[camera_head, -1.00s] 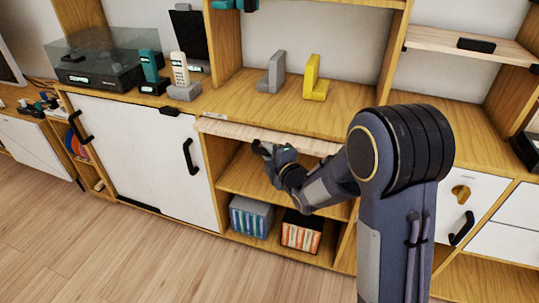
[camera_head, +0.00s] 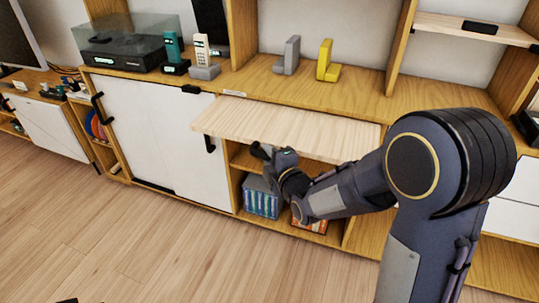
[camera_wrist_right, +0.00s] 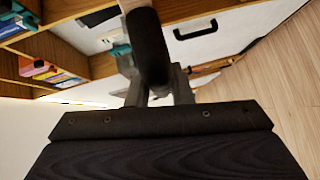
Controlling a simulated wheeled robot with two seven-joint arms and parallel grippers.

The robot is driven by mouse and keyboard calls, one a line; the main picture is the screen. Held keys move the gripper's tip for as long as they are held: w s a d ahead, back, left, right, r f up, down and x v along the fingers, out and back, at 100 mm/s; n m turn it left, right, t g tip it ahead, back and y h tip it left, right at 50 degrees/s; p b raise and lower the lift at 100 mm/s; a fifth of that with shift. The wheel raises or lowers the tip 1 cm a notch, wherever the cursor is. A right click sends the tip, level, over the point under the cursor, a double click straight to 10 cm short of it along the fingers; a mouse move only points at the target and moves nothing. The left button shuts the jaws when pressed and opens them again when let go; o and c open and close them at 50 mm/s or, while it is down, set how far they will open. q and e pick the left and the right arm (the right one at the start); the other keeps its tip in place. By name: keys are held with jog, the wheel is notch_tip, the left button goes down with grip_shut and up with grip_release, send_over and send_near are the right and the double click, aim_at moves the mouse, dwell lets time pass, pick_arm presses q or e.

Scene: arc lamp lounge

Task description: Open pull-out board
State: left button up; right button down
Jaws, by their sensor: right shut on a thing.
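The pull-out board (camera_head: 285,128) is a pale wood panel below the cabinet top. It stands well out from the cabinet front and is level. My right gripper (camera_head: 264,152) is at the board's front edge, near its middle, and is shut on the board's handle. The handle is mostly hidden by the gripper in the head view. In the right wrist view a dark rounded bar (camera_wrist_right: 149,48), which looks like this handle, lies between the fingers.
White sliding doors (camera_head: 155,140) are left of the board. Below it, an open shelf holds blue-spined cases (camera_head: 262,197) and orange ones partly behind my arm. Grey (camera_head: 288,55) and yellow (camera_head: 327,62) bookends stand on the cabinet top. The floor in front is clear.

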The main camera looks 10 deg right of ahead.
jog(key=c, duration=1.6)
grip_release()
jog(key=shift+o, duration=0.2)
jog(key=p+v, duration=0.1)
jog(key=v, duration=0.6)
jog(key=shift+s, duration=0.4)
